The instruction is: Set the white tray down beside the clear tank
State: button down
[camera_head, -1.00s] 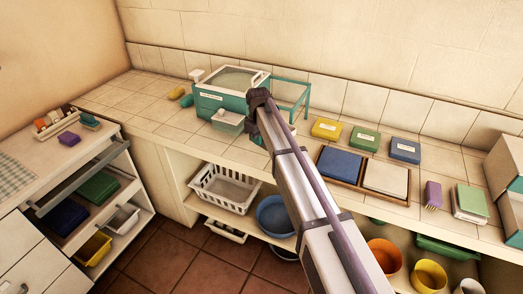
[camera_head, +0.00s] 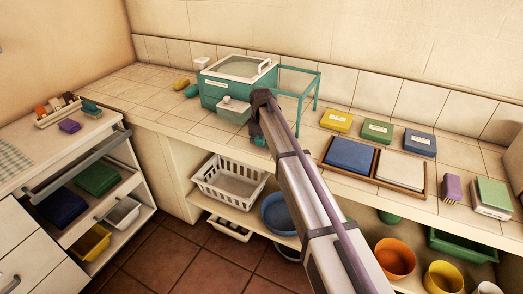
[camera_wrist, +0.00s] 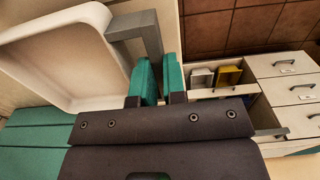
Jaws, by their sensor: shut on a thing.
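The white tray (camera_wrist: 45,55) fills the upper left of the wrist view, with a raised rim and a grey handle on its near side. My gripper (camera_wrist: 160,76) has teal fingertips close together at that handle, shut on it. In the head view a small pale tray (camera_head: 232,114) shows in front of the teal unit, just left of my gripper (camera_head: 258,139); my arm partly hides that area.
The teal unit (camera_head: 212,92) has a white-framed lid. Yellow, green and blue boxes and a wooden tray with blue and white pads (camera_head: 402,168) occupy the counter to the right. Bare counter (camera_head: 135,98) lies left of the unit. A white basket (camera_head: 228,183) sits below.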

notch_tip(320, 180, down, 3)
jog(key=shift+r+b, duration=0.1)
jog(key=shift+b, duration=0.5)
jog(key=shift+r+p, duration=0.3)
jog(key=shift+f, duration=0.2)
jog(key=c, duration=1.2)
grip_release()
notch_tip(320, 180, up, 12)
jog(key=p, duration=1.2)
jog(key=shift+r, duration=0.2)
